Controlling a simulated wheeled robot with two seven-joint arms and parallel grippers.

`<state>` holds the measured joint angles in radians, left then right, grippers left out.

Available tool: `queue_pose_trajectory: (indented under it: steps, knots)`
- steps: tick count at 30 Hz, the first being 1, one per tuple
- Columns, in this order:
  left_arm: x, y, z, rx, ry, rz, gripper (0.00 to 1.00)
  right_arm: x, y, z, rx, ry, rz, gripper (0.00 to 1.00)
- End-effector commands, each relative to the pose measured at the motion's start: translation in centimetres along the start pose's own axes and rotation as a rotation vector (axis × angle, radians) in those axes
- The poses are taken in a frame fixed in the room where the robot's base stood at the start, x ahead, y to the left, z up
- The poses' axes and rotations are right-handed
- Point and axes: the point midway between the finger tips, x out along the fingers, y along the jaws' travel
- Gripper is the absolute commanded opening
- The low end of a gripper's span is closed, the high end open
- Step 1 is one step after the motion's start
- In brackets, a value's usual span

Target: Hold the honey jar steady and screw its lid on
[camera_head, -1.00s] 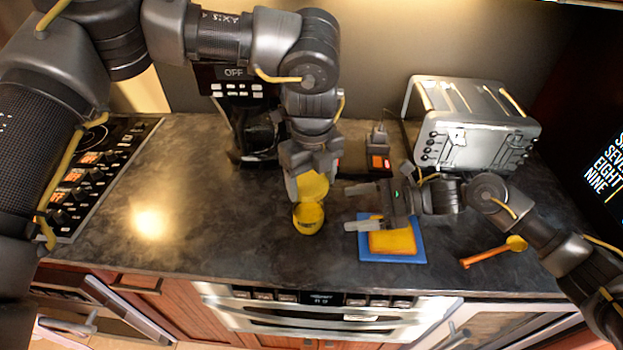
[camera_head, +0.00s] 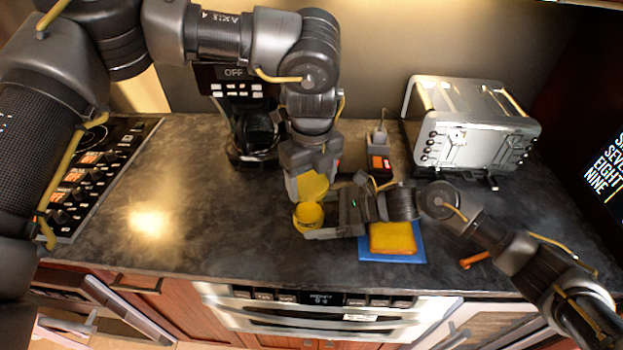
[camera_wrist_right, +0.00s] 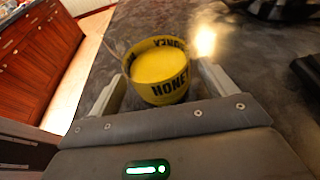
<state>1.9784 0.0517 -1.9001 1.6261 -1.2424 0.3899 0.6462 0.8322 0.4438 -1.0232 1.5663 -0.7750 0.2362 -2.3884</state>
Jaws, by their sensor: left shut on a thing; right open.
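The yellow honey jar (camera_head: 307,217) stands upright on the dark counter; it also shows in the right wrist view (camera_wrist_right: 165,88) with black HONEY lettering around its side. My left gripper (camera_head: 306,188) is shut on the yellow round lid (camera_head: 313,184), held just behind and above the jar in the head view. The gap between lid and jar is hard to judge. My right gripper (camera_head: 314,218) is open and low, with its fingers on either side of the jar. In the wrist view its fingers (camera_wrist_right: 161,92) flank the jar; whether either touches it I cannot tell.
A blue board (camera_head: 375,255) with a yellow sponge-like block (camera_head: 392,238) lies right of the jar, under my right wrist. An orange-handled utensil (camera_head: 473,261) is partly hidden. The toaster (camera_head: 470,135) and coffee maker (camera_head: 245,135) stand behind. Counter left of the jar is clear.

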Motion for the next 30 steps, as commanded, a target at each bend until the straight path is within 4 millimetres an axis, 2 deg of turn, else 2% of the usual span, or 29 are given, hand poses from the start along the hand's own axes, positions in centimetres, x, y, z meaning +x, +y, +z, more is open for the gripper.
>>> queue_pose_trajectory:
  steps: [6, 15, 23, 30]
  knots:
    - [0.00, 0.00, 0.00, 0.000, 0.000, 0.000, 0.49, 1.15, -0.02, 0.03, 0.000, 0.000, 0.000, 0.84]
    - [0.00, 0.00, 0.00, 0.000, 0.000, 0.000, 0.49, 1.26, -0.03, 0.01, 0.000, 0.000, -0.001, 0.84]
    - [0.00, 0.01, 0.01, 0.000, 0.000, 0.000, 0.49, 1.25, -0.02, 0.01, 0.000, 0.000, -0.001, 0.52]
    - [0.00, 0.00, 0.00, 0.000, 0.000, 0.000, 0.49, 1.24, -0.03, 0.01, 0.000, 0.000, -0.001, 0.52]
